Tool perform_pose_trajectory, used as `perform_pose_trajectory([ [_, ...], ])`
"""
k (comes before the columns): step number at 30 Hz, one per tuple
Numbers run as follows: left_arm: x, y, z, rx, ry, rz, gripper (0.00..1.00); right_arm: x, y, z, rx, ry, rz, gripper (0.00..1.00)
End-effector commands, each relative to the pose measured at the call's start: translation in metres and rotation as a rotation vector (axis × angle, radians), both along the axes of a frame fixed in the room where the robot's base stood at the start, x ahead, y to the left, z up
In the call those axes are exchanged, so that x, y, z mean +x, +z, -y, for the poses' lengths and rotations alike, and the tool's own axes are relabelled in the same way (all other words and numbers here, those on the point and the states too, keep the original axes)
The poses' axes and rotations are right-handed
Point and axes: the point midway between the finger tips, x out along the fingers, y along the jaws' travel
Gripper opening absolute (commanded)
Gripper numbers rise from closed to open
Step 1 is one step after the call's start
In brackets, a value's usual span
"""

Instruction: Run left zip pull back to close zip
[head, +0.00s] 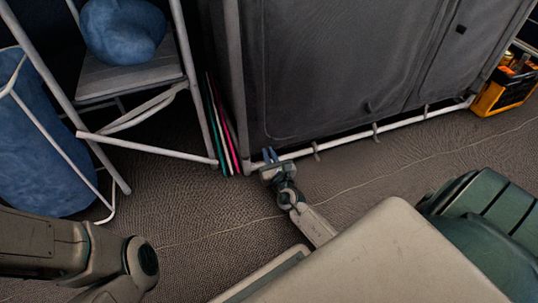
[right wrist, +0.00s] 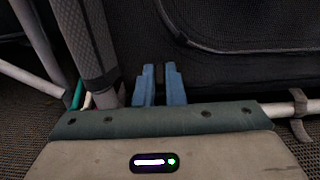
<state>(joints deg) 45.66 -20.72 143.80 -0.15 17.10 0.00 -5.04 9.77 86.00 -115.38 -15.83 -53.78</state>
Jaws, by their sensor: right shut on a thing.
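The grey fabric kitchen unit (head: 330,60) has a front panel with a dark curved zip line, which runs down its left side and rounds the lower left corner (head: 268,130). The zip line also shows in the right wrist view (right wrist: 172,30). My right gripper (head: 269,154) is at that lower left corner, low by the bottom rail. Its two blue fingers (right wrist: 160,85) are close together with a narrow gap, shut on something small. The left zip pull itself is hidden between or behind the fingers. My left arm shows at the lower left; its gripper is out of view.
A white bottom rail (head: 385,128) with hooks runs under the fabric. Thin coloured boards (head: 222,135) lean beside the unit's left post. A folding chair (head: 130,75) holds a blue bag. An orange crate (head: 503,92) stands at the right. Carpet in front is clear.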

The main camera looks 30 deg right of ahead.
Motion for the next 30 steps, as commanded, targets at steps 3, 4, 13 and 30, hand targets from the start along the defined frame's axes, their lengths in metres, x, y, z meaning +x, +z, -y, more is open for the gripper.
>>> perform_pose_trajectory([
  [3,-0.001,0.001,0.000,0.000,0.000,0.002,0.00,-0.001,-0.004,0.000,0.002,0.002,-0.010,0.00],
  [4,-0.001,0.001,0.000,0.000,0.000,0.002,0.00,-0.001,-0.005,0.000,0.002,0.002,-0.010,0.12],
  [13,-0.001,0.001,0.000,0.000,0.000,0.003,0.00,-0.001,-0.003,0.000,0.002,0.001,-0.007,0.32],
  [30,-0.001,0.011,0.000,0.000,0.001,0.004,0.00,-0.077,-0.003,-0.018,0.002,0.001,-0.009,0.32],
])
